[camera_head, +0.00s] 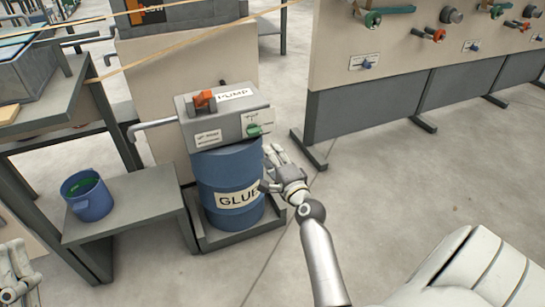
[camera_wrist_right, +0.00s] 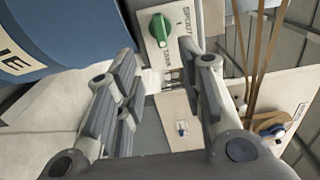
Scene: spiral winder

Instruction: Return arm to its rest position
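My right gripper (camera_head: 272,166) is at the right side of the blue glue drum (camera_head: 228,172), below the pump box (camera_head: 222,112). Its fingers are spread and hold nothing. In the right wrist view the open fingers (camera_wrist_right: 165,75) frame a gap, with the green knob (camera_wrist_right: 159,29) on its light plate beyond the fingertips and apart from them. The green knob also shows on the pump box front in the head view (camera_head: 254,131). My left gripper (camera_head: 15,275) is partly in view at the lower left edge; its finger opening is unclear.
A blue bucket (camera_head: 87,195) stands on a low grey shelf (camera_head: 140,208) left of the drum. An orange knob (camera_head: 204,100) and a bent pipe (camera_head: 150,126) are on the pump box. A panel with valves (camera_head: 415,45) stands behind right. The floor (camera_head: 400,180) there is clear.

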